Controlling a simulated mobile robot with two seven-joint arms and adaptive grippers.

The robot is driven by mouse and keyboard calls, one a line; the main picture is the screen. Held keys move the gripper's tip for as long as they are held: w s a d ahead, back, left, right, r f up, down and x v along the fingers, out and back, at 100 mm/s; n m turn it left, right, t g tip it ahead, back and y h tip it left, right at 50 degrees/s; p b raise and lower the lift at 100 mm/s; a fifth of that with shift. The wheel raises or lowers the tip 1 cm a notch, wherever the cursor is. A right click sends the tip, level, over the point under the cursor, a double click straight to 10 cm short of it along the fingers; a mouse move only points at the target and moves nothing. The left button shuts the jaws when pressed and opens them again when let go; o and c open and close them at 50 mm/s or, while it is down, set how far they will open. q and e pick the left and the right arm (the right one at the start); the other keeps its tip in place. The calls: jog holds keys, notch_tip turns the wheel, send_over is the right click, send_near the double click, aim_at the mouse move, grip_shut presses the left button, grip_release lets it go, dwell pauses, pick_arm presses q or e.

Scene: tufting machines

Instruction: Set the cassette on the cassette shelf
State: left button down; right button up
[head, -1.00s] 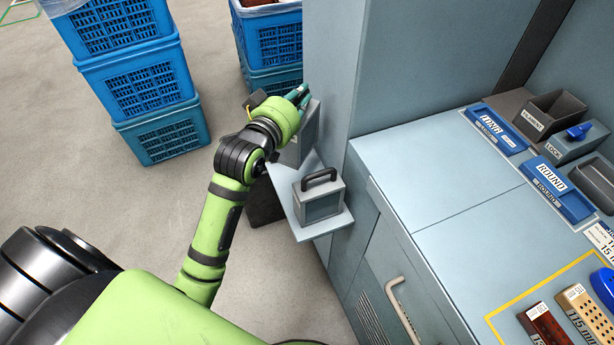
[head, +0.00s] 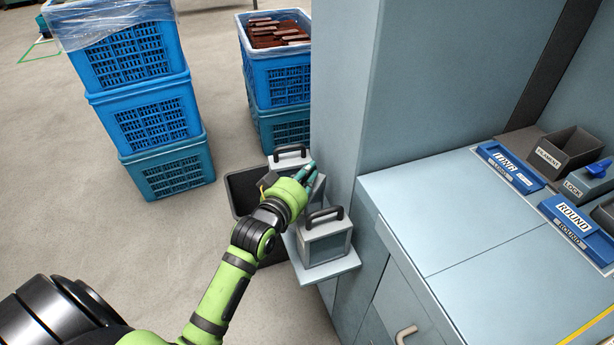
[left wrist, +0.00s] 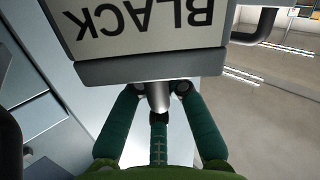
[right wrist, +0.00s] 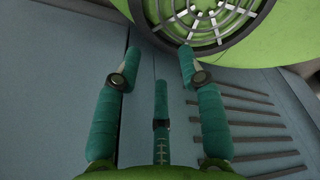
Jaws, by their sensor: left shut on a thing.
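A grey box with a black handle, which I take to be the cassette (head: 289,161), is at my left gripper (head: 306,173). The left wrist view shows its "BLACK" label (left wrist: 145,22) upside down, with my left fingers (left wrist: 156,92) shut around a metal stem below the label. A similar grey box (head: 325,244) with a black handle stands upright at the near end of a small pale shelf (head: 330,272) on the machine's side. I cannot tell whether the held cassette touches the shelf. My right gripper (right wrist: 160,78) is open and empty.
A dark bin (head: 240,192) stands on the floor behind my left wrist. Stacked blue crates (head: 155,125) stand at left, and another crate stack (head: 285,80) is behind. The tall machine column (head: 345,100) and the counter (head: 445,215) bound the right.

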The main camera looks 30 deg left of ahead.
pick_arm(q)
jog(key=shift+f, duration=0.1)
jog(key=c, duration=1.2)
grip_release()
jog(key=shift+f, duration=0.1)
jog(key=shift+c, duration=0.2)
jog(key=shift+s, duration=0.35)
jog(key=s+r, duration=0.1)
jog(key=s, duration=1)
jog(key=shift+d+r, duration=0.2)
jog(key=shift+r, duration=0.15)
pick_arm(e)
jog(key=shift+s+a, duration=0.1)
jog(key=shift+a, duration=0.05)
pick_arm(q)
jog(key=shift+s+f, duration=0.1)
